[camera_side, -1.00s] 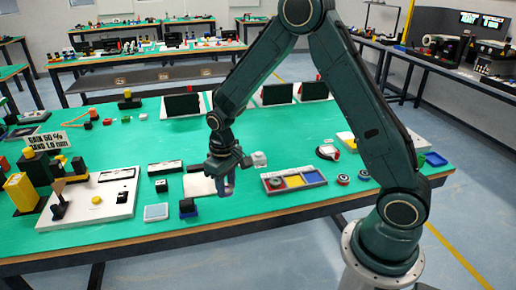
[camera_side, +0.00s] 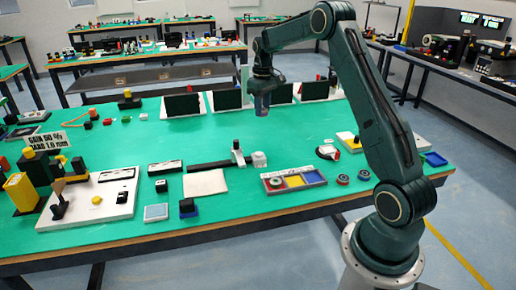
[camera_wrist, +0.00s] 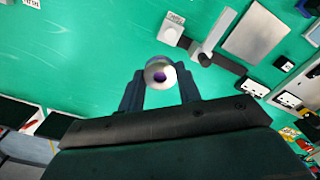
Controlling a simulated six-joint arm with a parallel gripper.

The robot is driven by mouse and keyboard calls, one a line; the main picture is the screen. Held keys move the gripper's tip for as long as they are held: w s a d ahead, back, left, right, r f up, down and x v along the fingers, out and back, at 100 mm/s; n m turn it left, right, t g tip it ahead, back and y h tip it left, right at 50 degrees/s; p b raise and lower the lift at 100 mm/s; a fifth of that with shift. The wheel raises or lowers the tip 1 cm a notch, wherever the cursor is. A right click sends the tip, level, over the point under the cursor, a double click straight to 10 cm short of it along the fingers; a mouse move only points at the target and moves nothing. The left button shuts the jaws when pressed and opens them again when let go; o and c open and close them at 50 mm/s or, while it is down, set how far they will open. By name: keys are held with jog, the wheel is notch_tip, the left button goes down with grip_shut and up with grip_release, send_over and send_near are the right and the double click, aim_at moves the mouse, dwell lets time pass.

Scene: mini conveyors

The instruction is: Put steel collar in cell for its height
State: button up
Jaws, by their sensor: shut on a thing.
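My gripper (camera_side: 262,92) is raised above the back part of the green table, in front of the dark-screened panels. It is shut on the steel collar (camera_side: 262,104), which hangs below the fingers as a small greyish-purple cylinder. In the wrist view the collar (camera_wrist: 151,70) is a pale ring with a purple centre, between the fingertips of my gripper (camera_wrist: 160,84). The tray (camera_side: 302,189) with red, yellow and blue cells lies well in front and to the right of my gripper. A dark ring (camera_side: 275,183) sits in its red cell.
A gauge with an upright post (camera_side: 238,153) and black rail stands mid-table, beside a white block (camera_side: 259,159) and behind a pale pad (camera_side: 205,183). Two dark rings (camera_side: 343,179) (camera_side: 364,175) lie right of the tray. Green table between gauge and panels is clear.

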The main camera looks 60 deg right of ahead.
notch_tip(320, 180, up, 2)
send_over(271, 154)
notch_tip(271, 154, down, 16)
jog(key=shift+r, duration=0.1)
dwell(0.6)
jog(key=shift+f, duration=2.15)
jog(key=o, duration=0.8)
jog(key=shift+f, duration=0.15)
